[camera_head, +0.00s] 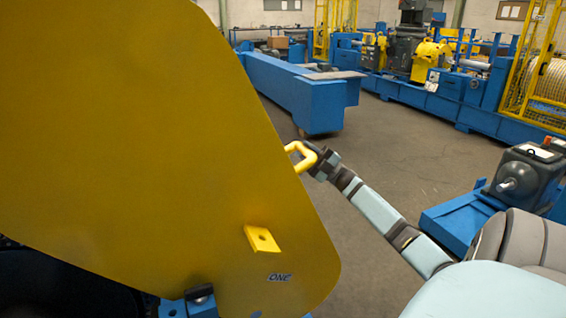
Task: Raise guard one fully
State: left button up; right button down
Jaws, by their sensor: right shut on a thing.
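Guard one is a large yellow plate (130,130) that fills the left half of the head view, tilted upward, with the label "ONE" (279,277) near its lower right corner. A yellow loop handle (300,152) sticks out from its right edge. My right gripper (316,163) is shut on the handle, with its arm reaching in from the lower right. A small yellow tab with a hole (262,239) stands on the plate's face. My left gripper is not in view.
Below the guard are dark parts and a blue bracket (187,307). A grey motor (524,178) on a blue base stands at the right, near my arm. A long blue beam (300,95) and blue machines with yellow guards stand behind. The grey floor between is clear.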

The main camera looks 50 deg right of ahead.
jog(key=shift+s+d, duration=0.25)
jog(key=shift+d, duration=0.3)
jog(key=shift+d+r, duration=0.15)
jog(key=shift+d, duration=0.05)
jog(key=shift+d+m, duration=0.1)
jog(key=shift+m, duration=0.2)
jog(key=c, duration=1)
grip_release()
jog(key=shift+s+d+t+h, duration=0.15)
jog(key=shift+t+h, duration=0.15)
jog(key=shift+o, duration=0.8)
jog(key=shift+s+d, duration=0.15)
jog(key=shift+d, duration=0.05)
jog(key=shift+f, duration=0.2)
jog(key=shift+a, duration=0.2)
